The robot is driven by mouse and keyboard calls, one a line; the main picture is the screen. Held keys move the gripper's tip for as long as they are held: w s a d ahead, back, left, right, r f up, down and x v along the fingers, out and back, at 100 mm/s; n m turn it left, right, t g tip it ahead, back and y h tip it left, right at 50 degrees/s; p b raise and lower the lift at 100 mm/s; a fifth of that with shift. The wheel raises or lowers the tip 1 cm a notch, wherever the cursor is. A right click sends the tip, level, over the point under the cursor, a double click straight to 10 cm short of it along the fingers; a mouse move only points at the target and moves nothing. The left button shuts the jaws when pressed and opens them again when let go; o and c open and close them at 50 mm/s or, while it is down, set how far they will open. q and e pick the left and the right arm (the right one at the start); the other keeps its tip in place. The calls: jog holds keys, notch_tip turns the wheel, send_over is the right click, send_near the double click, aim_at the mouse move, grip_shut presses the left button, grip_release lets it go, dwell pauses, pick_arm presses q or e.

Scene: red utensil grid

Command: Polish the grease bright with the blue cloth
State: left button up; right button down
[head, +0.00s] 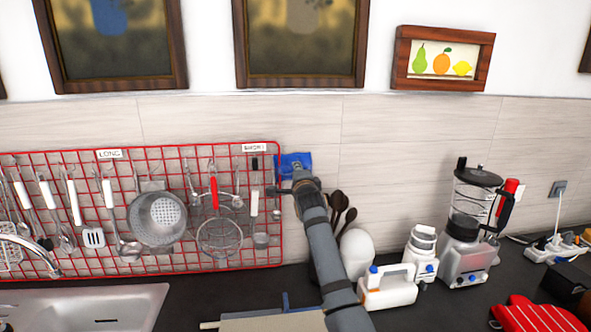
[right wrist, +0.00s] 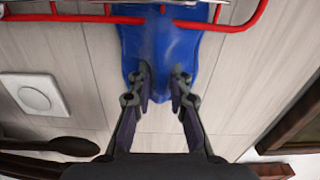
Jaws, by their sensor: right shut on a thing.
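The blue cloth (head: 294,160) is spread against the pale wall panel, just right of the red utensil grid (head: 282,215). My right gripper (head: 299,178) is shut on the cloth, with the arm reaching up from the lower right. In the right wrist view the two fingers (right wrist: 161,82) pinch the cloth (right wrist: 160,45), which hangs close to the wall, beside the red grid's bars (right wrist: 70,17). No grease shows in either view; the cloth and gripper hide the wall behind them. My left gripper is not in view.
Several utensils hang on the grid, including a colander (head: 158,218). Dark spoons (head: 340,205) stand right of my arm. A wall switch (right wrist: 36,95) is near the gripper.

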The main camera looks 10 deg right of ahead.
aim_at(311, 166)
jog(key=shift+d, duration=0.15)
jog(key=shift+d+p, duration=0.5)
jog(key=shift+d, duration=0.9)
jog(key=shift+d+f, duration=0.1)
jog(key=shift+d, duration=0.2)
jog(key=shift+d+r+p, duration=0.2)
jog(key=shift+d+p, duration=0.1)
jog(key=shift+d, duration=0.9)
jog(key=shift+a+f, duration=0.1)
